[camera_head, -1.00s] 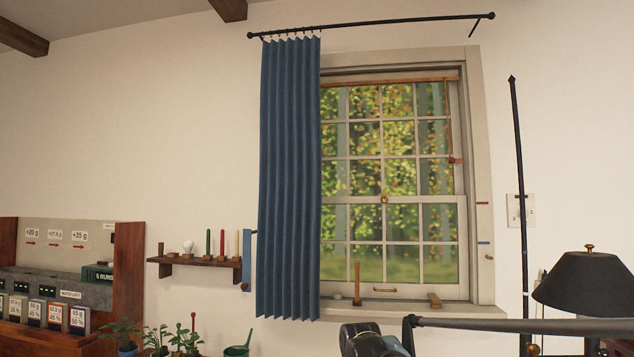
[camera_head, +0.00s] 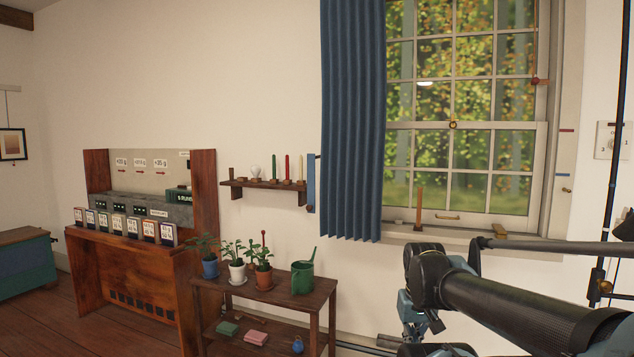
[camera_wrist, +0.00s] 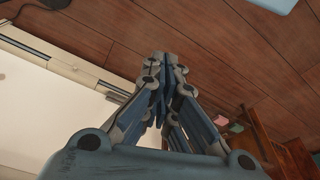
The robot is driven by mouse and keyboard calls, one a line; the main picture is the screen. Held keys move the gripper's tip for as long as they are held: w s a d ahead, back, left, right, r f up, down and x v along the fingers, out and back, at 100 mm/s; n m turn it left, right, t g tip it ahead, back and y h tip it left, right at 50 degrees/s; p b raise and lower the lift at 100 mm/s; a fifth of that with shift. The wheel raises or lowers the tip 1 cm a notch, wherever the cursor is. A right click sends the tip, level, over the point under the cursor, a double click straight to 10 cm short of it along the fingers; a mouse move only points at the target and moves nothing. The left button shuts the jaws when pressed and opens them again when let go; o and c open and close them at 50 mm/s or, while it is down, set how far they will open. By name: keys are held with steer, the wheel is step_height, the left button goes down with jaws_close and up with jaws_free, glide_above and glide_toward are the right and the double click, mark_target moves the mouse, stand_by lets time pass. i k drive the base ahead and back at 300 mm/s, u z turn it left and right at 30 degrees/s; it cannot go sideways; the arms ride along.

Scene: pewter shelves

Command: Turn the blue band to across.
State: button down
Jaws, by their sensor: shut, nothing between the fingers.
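A narrow blue band (camera_head: 310,184) stands upright against the wall, between the small wall shelf and the blue curtain (camera_head: 352,120). A small dark knob shows at its lower end. In the head view my gripper (camera_head: 414,325) hangs low at the right, below the window sill and well apart from the band. Its fingertips are hard to make out there. In the wrist view my gripper (camera_wrist: 158,65) has its fingers together, with nothing between them, above the floor planks. The band does not show in the wrist view.
A small wall shelf (camera_head: 262,184) with candles ends just left of the band. Below stands a wooden stand (camera_head: 325,292) with potted plants and a green can (camera_head: 302,278). The sill (camera_head: 460,235) bears a brown upright stick. A dark pole (camera_head: 610,180) stands at right.

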mark_target(310, 207)
steer(key=u, duration=2.3)
steer(key=k, duration=0.8)
steer(key=z, duration=0.65)
steer(key=i, duration=1)
